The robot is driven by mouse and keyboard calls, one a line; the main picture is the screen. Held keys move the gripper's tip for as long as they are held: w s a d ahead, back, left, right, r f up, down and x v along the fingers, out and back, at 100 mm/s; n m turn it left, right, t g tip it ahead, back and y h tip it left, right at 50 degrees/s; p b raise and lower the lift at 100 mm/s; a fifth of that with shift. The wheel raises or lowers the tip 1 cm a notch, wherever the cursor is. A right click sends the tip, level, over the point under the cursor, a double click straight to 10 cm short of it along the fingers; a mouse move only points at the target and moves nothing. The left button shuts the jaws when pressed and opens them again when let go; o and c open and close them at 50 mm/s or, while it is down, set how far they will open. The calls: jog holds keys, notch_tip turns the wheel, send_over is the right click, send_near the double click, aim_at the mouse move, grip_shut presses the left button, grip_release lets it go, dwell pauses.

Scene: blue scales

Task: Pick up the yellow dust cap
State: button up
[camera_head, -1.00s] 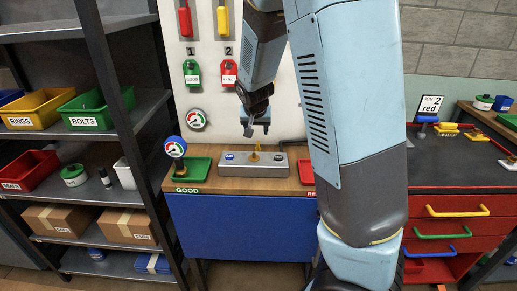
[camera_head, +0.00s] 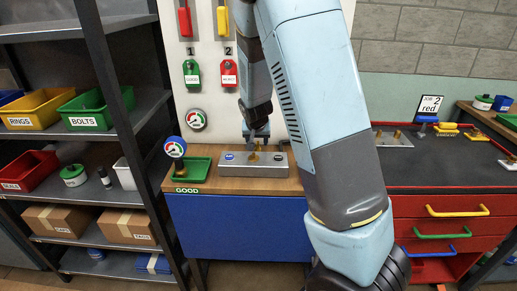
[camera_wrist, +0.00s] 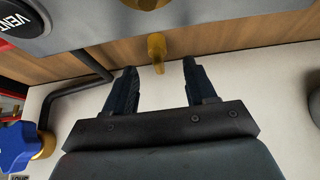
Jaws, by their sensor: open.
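In the head view my gripper (camera_head: 256,134) is above the grey metal block (camera_head: 278,164) on the wooden bench, pointing down. In the wrist view its two dark fingers (camera_wrist: 157,85) are spread wide with nothing between them. A yellow-gold peg (camera_wrist: 157,48) lies just beyond the fingertips, apart from both. A gold-coloured fitting (camera_head: 254,155) stands on the block under my gripper. I cannot tell whether either is the yellow dust cap. Small yellow pieces (camera_head: 447,129) are on the dark bench at right.
A green tray (camera_head: 206,171) marked GOOD and a round gauge (camera_head: 175,147) stand left of the block. The shelf unit (camera_head: 112,105) holds bins further left. My arm covers the bench right of the block. A blue knob (camera_wrist: 18,146) is at the wrist view's left.

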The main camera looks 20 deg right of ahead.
aim_at(258, 143)
jog(key=shift+x, duration=2.4)
jog(key=shift+d, duration=0.1)
jog(key=shift+c, duration=0.5)
grip_shut()
jog(key=r, duration=0.3)
jog(key=shift+s+r, duration=0.3)
jog(key=shift+r, duration=0.1)
jog(key=s+r, duration=0.4)
jog(key=s+a+r, duration=0.1)
jog(key=s+r, duration=0.1)
jog(key=s, duration=0.1)
jog(key=shift+r, duration=0.15)
jog(key=s+r, duration=0.2)
jog(key=s, duration=0.4)
jog(key=shift+s+a+r, duration=0.2)
jog(key=shift+a+r, duration=0.15)
jog(key=shift+r, duration=0.05)
